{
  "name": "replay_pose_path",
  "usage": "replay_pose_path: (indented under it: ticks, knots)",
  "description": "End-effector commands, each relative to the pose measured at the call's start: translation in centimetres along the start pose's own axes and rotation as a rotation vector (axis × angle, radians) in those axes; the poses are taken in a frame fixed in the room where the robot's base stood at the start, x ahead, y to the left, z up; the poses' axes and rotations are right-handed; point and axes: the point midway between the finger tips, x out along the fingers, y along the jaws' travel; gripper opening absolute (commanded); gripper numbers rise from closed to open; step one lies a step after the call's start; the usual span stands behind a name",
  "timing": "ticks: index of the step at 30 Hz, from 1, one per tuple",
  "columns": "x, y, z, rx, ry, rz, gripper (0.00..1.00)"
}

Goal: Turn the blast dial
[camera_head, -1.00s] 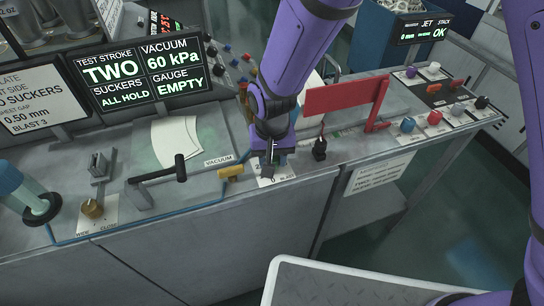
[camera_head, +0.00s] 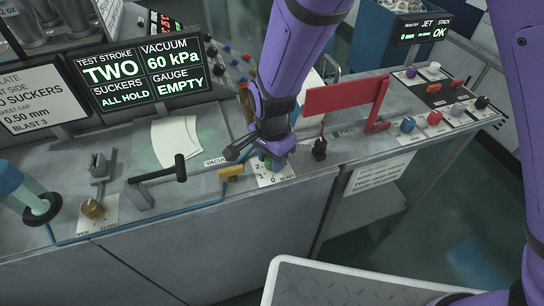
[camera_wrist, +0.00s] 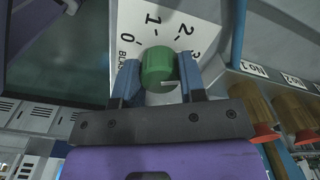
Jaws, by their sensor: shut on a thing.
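The blast dial is a green round knob (camera_wrist: 158,64) on a white plate (camera_wrist: 185,14) marked 0, 1, 2 and 3. In the wrist view my gripper (camera_wrist: 157,80) has one blue finger on each side of the knob and is shut on it. A small pale mark shows at the knob's lower edge; I cannot tell which number the dial points to. In the head view my gripper (camera_head: 270,158) is down at the white plate (camera_head: 278,177) near the bench's front edge and hides most of the knob.
A yellow vacuum valve (camera_head: 231,172) and a black-handled lever (camera_head: 160,173) stand left of my gripper. A small black knob (camera_head: 319,149) and a red flag-like plate (camera_head: 345,97) stand to the right. The screen (camera_head: 140,72) reads two suckers, all hold, 60 kPa, gauge empty.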

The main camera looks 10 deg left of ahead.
Motion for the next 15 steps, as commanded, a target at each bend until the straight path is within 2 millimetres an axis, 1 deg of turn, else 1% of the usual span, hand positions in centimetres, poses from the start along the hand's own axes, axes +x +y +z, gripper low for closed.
replay_pose_path:
  ticks: [6,15]
  knots:
    - [-0.04,-0.06,-0.01,0.095,0.0,-0.001,0.14]
    - [-0.04,-0.06,0.01,0.143,0.0,-0.001,0.14]
